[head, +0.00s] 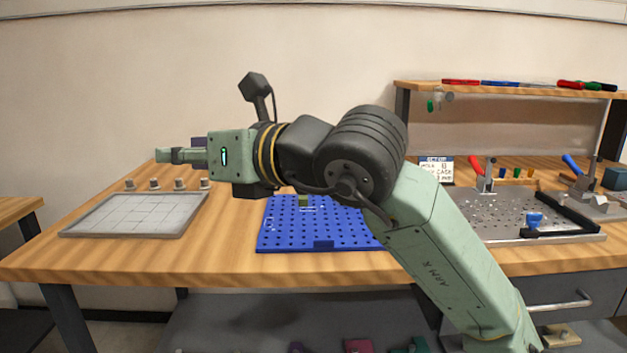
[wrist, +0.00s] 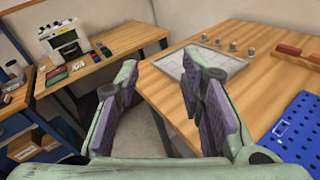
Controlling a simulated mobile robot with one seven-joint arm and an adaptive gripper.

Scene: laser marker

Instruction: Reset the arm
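My gripper (head: 172,155) is held level above the left part of the workbench in the head view, pointing left, with my arm raised behind it. In the wrist view my gripper (wrist: 162,80) has its two purple-padded fingers apart. Nothing shows between them but the floor and the bench edge beyond. My gripper is clear of the bench and touches nothing that I can see.
A grey tray (head: 135,229) and several small posts lie below my gripper. A blue perforated board (head: 290,240) is under my arm. A metal fixture plate (head: 500,222) with clamps stands right, near a raised shelf (head: 520,90). A white machine (wrist: 63,38) sits on another table.

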